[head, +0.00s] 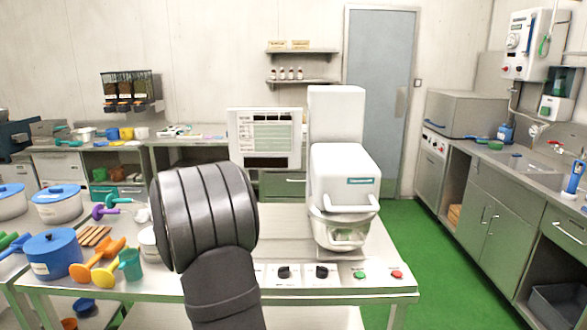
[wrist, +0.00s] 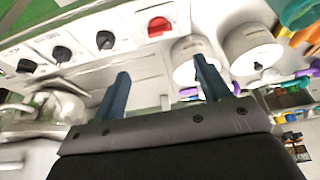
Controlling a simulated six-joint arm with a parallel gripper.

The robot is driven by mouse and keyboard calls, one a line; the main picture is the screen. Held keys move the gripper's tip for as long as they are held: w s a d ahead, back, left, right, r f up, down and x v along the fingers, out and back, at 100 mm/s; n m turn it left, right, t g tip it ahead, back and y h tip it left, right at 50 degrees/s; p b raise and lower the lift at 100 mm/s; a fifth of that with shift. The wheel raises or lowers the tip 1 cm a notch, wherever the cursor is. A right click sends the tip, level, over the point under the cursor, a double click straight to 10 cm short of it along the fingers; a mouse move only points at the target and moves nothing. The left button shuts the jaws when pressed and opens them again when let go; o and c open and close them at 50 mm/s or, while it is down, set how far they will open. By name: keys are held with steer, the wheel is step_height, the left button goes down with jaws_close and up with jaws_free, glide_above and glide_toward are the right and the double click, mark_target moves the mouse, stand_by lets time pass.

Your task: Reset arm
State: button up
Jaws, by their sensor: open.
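My gripper (wrist: 162,84) shows in the wrist view with its two dark blue fingers spread apart and nothing held between them. Behind the fingers the tilted view shows a pale panel with several black knobs (wrist: 62,54) and a red switch (wrist: 159,26). In the head view my dark arm rises at the front centre and covers part of the worktable; the fingers are hidden there.
Green floor (head: 450,270) is open to the right, before the sink counter (head: 490,200).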

steer(key=x, duration=1.5)
steer(key=shift+w+f, duration=0.2)
steer(key=shift+f, duration=0.15)
steer(key=shift+s+a+r+m, duration=0.1)
steer(key=shift+r+m, duration=0.15)
steer(key=shift+m, duration=0.35)
steer(key=v, duration=1.7)
steer(key=w+f+n, duration=0.1)
steer(key=f+n, duration=0.1)
steer(key=f, duration=0.1)
steer(key=w+f+n+y, duration=0.1)
steer(key=w+f+n, duration=0.1)
steer(key=f+n, duration=0.1)
steer(key=w+f+n+g+y, duration=0.1)
steer(key=f+n, duration=0.2)
steer(key=f, duration=0.2)
steer(key=shift+w+a+f, duration=0.2)
steer(key=shift+w+a, duration=0.1)
steer(key=shift+a, duration=0.05)
steer(key=shift+w+d+f+n+y, duration=0.15)
steer(key=shift+w+f+n+y, duration=0.1)
steer(key=shift+f+n, duration=0.25)
steer(key=shift+w+d+f+n+y, duration=0.15)
steer(key=shift+w+f+n, duration=0.15)
steer(key=shift+f, duration=0.3)
steer(key=shift+a, duration=0.1)
